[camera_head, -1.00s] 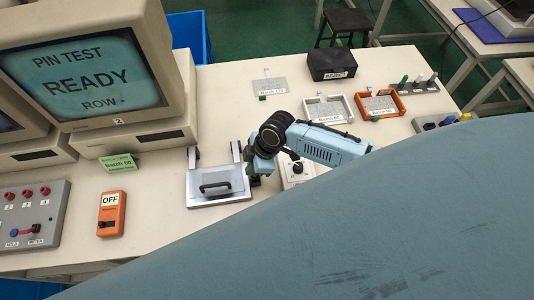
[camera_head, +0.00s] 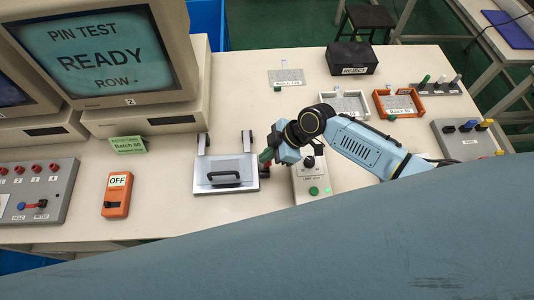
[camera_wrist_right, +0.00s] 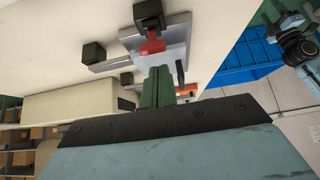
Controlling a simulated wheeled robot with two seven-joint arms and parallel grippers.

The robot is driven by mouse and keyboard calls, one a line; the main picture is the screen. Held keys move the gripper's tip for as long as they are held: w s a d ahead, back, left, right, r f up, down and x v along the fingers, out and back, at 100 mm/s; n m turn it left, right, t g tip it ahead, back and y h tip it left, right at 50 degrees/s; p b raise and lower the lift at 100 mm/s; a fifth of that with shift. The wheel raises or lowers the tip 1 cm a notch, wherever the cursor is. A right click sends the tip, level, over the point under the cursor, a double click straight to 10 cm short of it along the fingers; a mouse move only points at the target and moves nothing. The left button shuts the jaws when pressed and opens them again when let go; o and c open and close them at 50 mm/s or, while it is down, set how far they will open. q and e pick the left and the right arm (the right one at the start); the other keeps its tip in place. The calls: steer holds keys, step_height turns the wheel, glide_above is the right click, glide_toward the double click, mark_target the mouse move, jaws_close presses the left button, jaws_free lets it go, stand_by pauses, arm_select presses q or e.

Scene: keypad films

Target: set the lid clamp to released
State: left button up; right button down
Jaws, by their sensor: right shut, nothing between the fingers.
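The test fixture (camera_head: 210,188) on the bench has a grey lid (camera_head: 226,168) with a black handle, and the lid lies down flat. The red lid clamp (camera_head: 265,170) is at the fixture's right edge, partly hidden by my right gripper. In the right wrist view the red clamp (camera_wrist_right: 151,43) shows at the plate's edge, just beyond my fingertips. My right gripper (camera_head: 267,156) has green fingers, shut and empty, right beside the clamp; it also shows in the right wrist view (camera_wrist_right: 157,72). I cannot tell whether they touch. My left gripper is not in view.
A grey control box (camera_head: 313,190) with a green button stands close to the right of the fixture. An orange OFF switch (camera_head: 117,195) and a monitor (camera_head: 100,55) are at left. Trays (camera_head: 345,104) and a black reject box (camera_head: 351,58) are at the back right.

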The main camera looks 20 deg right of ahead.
arm_select(q)
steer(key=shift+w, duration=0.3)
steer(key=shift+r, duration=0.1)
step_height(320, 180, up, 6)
steer(key=p, duration=0.5)
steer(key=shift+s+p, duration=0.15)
steer(key=shift+p, duration=0.25)
arm_select(e)
steer(key=v, duration=1)
steer(key=shift+d+f, duration=0.25)
steer(key=shift+d, duration=0.15)
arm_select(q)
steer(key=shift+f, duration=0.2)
arm_select(e)
steer(key=shift+s, duration=0.15)
